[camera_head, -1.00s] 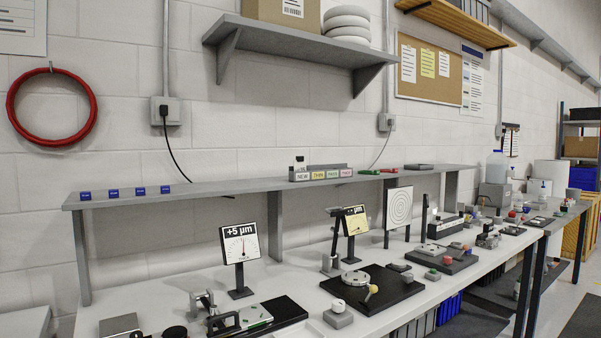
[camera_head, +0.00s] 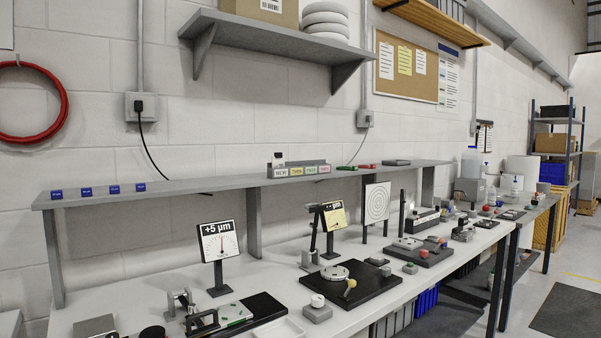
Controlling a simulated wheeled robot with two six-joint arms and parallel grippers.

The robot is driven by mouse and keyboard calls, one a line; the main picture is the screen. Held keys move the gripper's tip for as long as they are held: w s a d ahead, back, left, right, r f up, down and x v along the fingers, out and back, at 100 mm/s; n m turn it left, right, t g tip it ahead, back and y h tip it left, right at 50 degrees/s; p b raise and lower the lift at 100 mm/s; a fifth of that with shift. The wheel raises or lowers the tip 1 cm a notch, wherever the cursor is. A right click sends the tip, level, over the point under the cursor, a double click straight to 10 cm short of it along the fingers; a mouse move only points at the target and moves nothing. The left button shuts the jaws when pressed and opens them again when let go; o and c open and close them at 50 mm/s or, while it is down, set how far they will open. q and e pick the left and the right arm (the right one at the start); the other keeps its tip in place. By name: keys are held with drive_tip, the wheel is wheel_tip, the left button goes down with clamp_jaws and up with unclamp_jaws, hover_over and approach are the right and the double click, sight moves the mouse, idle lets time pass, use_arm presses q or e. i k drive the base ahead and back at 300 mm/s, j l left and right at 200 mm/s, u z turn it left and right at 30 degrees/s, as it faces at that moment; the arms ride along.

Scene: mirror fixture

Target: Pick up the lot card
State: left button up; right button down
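I cannot pick out the lot card for certain. A small rack (camera_head: 299,170) on the raised shelf bears several coloured labels, the leftmost reading "NEW"; whether a card stands in it is too small to tell. A yellow card-like sheet (camera_head: 335,218) is on a dark stand on the bench. Neither of my grippers is in view.
The white bench (camera_head: 262,270) carries a "+5 µm" dial sign (camera_head: 218,241), a black plate with a round disc (camera_head: 334,271), a clamp fixture (camera_head: 203,319) and a white tray (camera_head: 279,329). A grey shelf (camera_head: 225,183) runs above it. Floor is open at right.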

sight(278, 160)
drive_tip(key=i+l, duration=0.15)
drive_tip(key=l, duration=0.35)
drive_tip(key=i+l+u, duration=0.15)
drive_tip(key=l, duration=0.35)
drive_tip(key=i+l, duration=0.1)
drive_tip(key=l, duration=0.4)
drive_tip(key=i+l+u, duration=0.1)
drive_tip(key=l, duration=0.45)
